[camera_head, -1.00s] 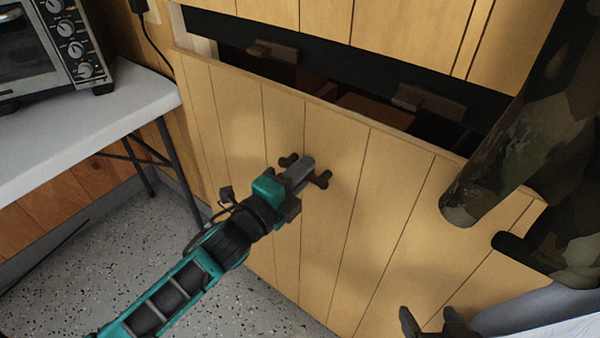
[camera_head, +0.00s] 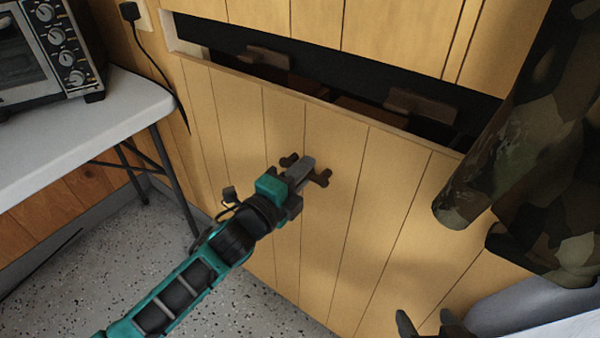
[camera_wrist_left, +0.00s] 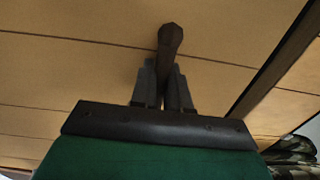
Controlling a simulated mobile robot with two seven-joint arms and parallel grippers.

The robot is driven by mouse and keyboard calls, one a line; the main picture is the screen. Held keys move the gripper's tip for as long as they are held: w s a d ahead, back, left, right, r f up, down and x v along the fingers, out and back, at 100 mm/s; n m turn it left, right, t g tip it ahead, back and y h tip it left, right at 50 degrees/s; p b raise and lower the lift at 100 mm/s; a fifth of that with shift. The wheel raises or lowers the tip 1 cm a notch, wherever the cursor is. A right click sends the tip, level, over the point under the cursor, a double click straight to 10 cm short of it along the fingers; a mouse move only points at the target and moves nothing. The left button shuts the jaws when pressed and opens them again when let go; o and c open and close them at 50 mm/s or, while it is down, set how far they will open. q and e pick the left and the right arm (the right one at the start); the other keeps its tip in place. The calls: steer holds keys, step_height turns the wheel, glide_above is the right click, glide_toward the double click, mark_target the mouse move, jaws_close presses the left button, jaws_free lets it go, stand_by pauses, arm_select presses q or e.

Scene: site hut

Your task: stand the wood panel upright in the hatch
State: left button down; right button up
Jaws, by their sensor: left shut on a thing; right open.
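The wood panel (camera_head: 235,110) is a large light plank-faced board with a dark handle (camera_head: 322,179) on its face. It leans in front of the hatch (camera_head: 345,62), a dark opening in the wood wall; its top edge lies below the top of the opening. My left gripper (camera_head: 303,172) is shut on the handle; the left wrist view shows the fingers (camera_wrist_left: 163,88) closed around the dark bar (camera_wrist_left: 170,40). My right gripper (camera_head: 430,325) shows only its dark fingertips, apart, at the bottom edge.
A white table (camera_head: 95,125) with a toaster oven (camera_head: 45,50) stands at the left. Camouflage cloth (camera_head: 500,165) hangs at the right, covering the panel's right side. Brown blocks (camera_head: 420,105) show inside the opening. Speckled floor (camera_head: 130,250) is clear at lower left.

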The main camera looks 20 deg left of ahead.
mark_target(317, 156)
arm_select(q)
steer(key=shift+w+d+r, duration=0.2)
steer(key=shift+w+r, duration=0.15)
steer(key=shift+w, duration=0.15)
steer(key=shift+x, duration=0.8)
steer(key=shift+w+d, duration=0.1)
steer(key=shift+x, duration=0.8)
steer(key=shift+w+f+b, duration=0.1)
steer(key=shift+w+b, duration=0.05)
steer(key=shift+b, duration=0.15)
